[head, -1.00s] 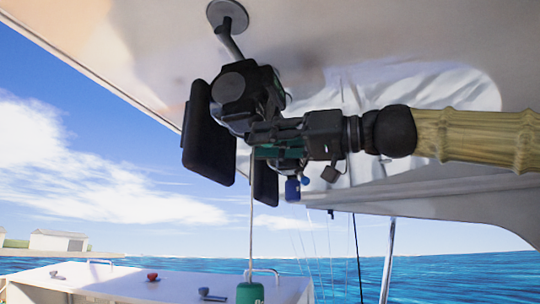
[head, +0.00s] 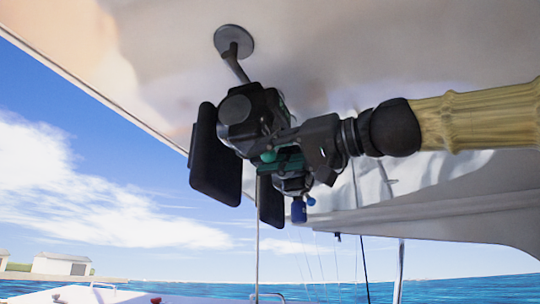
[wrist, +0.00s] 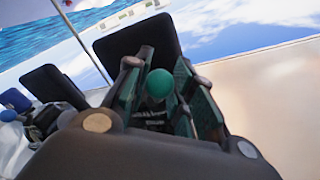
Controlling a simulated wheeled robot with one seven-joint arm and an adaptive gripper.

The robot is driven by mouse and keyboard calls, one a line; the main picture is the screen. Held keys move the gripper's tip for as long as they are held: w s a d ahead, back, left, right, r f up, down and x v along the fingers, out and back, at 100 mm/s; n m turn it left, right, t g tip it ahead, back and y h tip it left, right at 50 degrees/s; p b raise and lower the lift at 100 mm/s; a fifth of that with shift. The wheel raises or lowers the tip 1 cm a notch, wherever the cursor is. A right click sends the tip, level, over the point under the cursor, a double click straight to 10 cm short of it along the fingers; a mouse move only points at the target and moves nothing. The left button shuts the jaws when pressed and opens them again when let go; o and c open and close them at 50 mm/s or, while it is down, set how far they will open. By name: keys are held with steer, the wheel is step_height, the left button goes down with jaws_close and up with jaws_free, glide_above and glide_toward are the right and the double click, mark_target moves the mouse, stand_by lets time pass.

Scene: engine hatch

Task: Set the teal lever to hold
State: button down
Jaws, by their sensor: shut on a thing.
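The teal lever shows as a round teal knob (head: 268,156) on a dark fixture hanging under the white ceiling. In the wrist view the knob (wrist: 160,84) sits between the two fingers of my gripper (wrist: 160,95). In the head view my gripper (head: 271,158) reaches in from the right and is shut on the lever. The lever's arm and pivot are mostly hidden by the fingers and the fixture. No hold mark can be made out.
The fixture has black flat panels (head: 216,158) on its left and below; one panel (wrist: 140,45) stands close behind the fingers. A blue knob (head: 299,209) hangs below my gripper. A white ceiling (head: 330,50) lies close above. Open sky and sea are at left.

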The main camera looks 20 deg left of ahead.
steer(key=shift+a+f, duration=0.1)
steer(key=shift+f, duration=0.1)
steer(key=c, duration=1.2)
jaws_free()
steer(key=shift+r, duration=0.1)
steer(key=v, duration=1.2)
